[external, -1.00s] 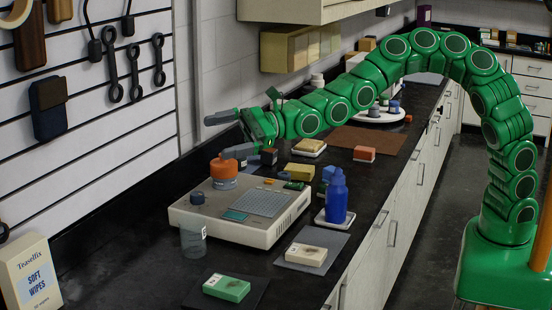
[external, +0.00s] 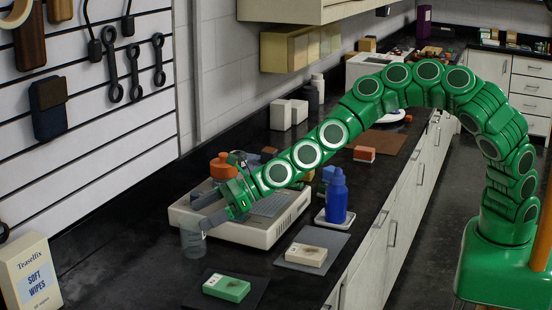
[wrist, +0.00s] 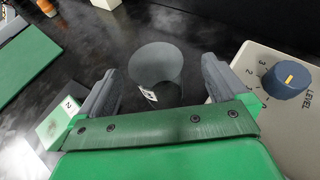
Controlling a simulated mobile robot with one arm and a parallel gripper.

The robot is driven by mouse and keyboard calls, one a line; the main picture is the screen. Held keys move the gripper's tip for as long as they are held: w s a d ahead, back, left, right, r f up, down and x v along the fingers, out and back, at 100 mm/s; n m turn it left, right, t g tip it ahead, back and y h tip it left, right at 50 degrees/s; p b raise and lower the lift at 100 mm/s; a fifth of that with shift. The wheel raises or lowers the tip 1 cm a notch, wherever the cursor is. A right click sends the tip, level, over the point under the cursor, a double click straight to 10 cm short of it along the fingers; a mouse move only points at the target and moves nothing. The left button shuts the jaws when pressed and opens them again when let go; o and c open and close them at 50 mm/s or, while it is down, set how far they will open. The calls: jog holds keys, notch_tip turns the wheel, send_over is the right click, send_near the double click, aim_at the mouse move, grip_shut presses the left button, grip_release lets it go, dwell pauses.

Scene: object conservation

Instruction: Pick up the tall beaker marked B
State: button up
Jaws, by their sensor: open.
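The beaker (external: 192,243) is a clear grey cylinder standing upright on the black counter, beside the near left corner of the beige device. In the wrist view the beaker (wrist: 155,65) shows between my two grey fingers, with a gap on each side. A small white label is on it, but its letter is too small to read. My gripper (external: 201,212) is open at the beaker's upper part and partly covers it in the external view. My gripper (wrist: 160,80) holds nothing in the wrist view, and its green palm hides the lower middle.
The beige device (external: 248,232) with a blue knob (wrist: 285,79) stands close to the right of the beaker. A blue bottle (external: 337,198), a green block (external: 226,287) and a wipes box (external: 30,270) stand around. The counter left of the beaker is clear.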

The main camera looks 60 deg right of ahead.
aim_at(180, 228)
jog(key=shift+w+a+f, duration=0.2)
jog(key=shift+w+f, duration=0.05)
jog(key=shift+w, duration=0.1)
jog(key=shift+w+a+f, duration=0.35)
jog(key=shift+a, duration=0.25)
jog(key=shift+w+a+f, duration=0.3)
jog(key=shift+w+a, duration=0.05)
jog(key=shift+a, duration=0.2)
jog(key=shift+w+a+f, duration=0.1)
jog(key=shift+w+a, duration=0.15)
jog(key=shift+w, duration=0.2)
jog(key=shift+w+a+f, duration=0.3)
jog(key=shift+w+a, duration=0.05)
jog(key=shift+a, duration=0.15)
jog(key=shift+c, duration=0.5)
jog(key=c, duration=1)
